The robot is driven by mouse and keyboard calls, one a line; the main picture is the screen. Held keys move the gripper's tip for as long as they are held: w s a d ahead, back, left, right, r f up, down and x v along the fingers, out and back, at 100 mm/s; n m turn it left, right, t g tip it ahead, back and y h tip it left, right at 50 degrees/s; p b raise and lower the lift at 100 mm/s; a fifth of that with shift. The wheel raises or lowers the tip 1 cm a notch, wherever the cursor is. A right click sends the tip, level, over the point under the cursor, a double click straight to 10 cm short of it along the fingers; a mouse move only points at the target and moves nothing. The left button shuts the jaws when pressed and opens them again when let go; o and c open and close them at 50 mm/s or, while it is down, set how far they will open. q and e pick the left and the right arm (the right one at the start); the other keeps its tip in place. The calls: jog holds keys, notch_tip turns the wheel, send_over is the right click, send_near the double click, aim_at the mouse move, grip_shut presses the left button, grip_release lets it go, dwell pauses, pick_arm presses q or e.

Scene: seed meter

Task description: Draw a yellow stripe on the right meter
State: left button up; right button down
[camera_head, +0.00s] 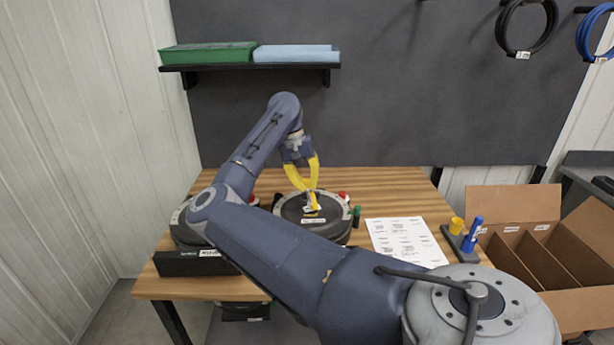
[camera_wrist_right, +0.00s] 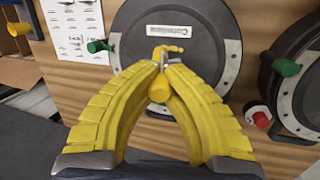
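The right meter (camera_head: 338,228) is a dark round disc with a grey rim on the wooden table, and it fills the middle of the right wrist view (camera_wrist_right: 205,75). My right gripper (camera_head: 312,198) is over its face. Its yellow fingers (camera_wrist_right: 160,65) are closed together on a yellow marker (camera_wrist_right: 158,88), with the tip end towards the meter. A short yellow mark (camera_wrist_right: 176,48) shows on the dark face beside the tip, below the white label in the wrist view. Whether the tip touches is hard to tell. My left gripper is not in view.
The left meter (camera_head: 181,232) is partly hidden behind my right arm. Right of the right meter lie a printed sheet (camera_head: 405,242), a holder with a yellow piece (camera_head: 457,225) and a blue marker (camera_head: 473,233), and an open divided cardboard box (camera_head: 515,208).

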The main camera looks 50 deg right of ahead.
jog(key=shift+s+d, duration=0.35)
jog(key=shift+d, duration=0.1)
dwell(0.6)
jog(key=shift+r, duration=0.1)
jog(key=shift+r, duration=2.95)
